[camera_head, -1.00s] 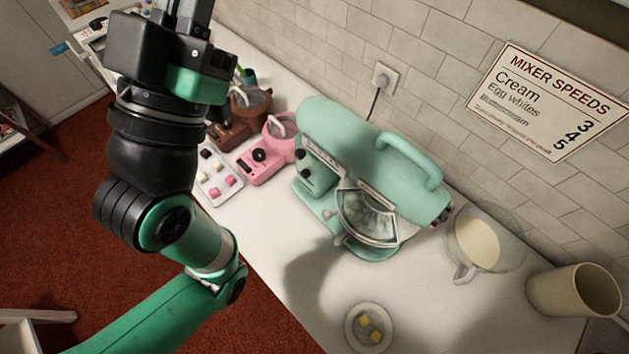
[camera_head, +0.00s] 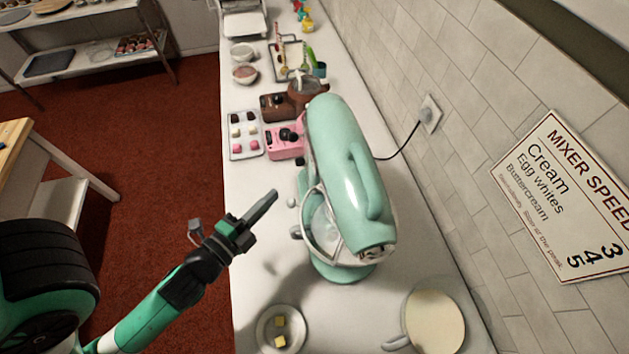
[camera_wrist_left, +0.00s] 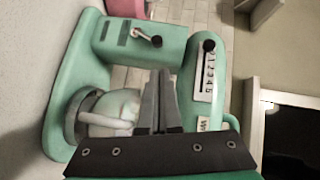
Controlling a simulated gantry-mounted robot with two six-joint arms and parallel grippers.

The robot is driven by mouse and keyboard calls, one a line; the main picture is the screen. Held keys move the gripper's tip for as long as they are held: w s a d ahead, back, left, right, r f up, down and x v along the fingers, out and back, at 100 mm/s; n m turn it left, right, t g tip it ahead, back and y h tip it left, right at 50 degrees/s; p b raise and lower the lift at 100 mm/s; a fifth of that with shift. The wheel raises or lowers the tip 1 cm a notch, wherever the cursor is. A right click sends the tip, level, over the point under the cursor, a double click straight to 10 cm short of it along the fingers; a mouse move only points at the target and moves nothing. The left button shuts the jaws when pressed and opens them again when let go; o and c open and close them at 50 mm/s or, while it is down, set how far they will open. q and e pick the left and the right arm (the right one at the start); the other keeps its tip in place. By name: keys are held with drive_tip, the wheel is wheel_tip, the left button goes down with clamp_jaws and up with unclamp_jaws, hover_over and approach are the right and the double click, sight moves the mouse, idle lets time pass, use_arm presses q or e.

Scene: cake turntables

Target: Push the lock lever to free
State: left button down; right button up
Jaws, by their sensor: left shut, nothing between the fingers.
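The mint-green stand mixer (camera_head: 347,165) stands on the counter, its head over a bowl (camera_head: 325,222). In the left wrist view I see the mixer's side (camera_wrist_left: 122,38). A short metal lever with a dark knob (camera_wrist_left: 155,41) sits there, probably the lock lever; its marking is too small to read. A second dark knob (camera_wrist_left: 208,45) sits on a numbered speed scale. My left gripper (camera_head: 270,197) is shut and empty, left of the mixer and apart from it. Its fingers (camera_wrist_left: 160,98) point toward the mixer's side. My right gripper is not in view.
A tiled wall (camera_head: 440,180) bounds the right.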

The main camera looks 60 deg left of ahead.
sight(301, 164)
use_arm(q)
drive_tip(key=shift+s+a+f, duration=0.1)
drive_tip(key=shift+s, duration=0.1)
drive_tip(key=p+x, duration=0.2)
drive_tip(key=x, duration=0.8)
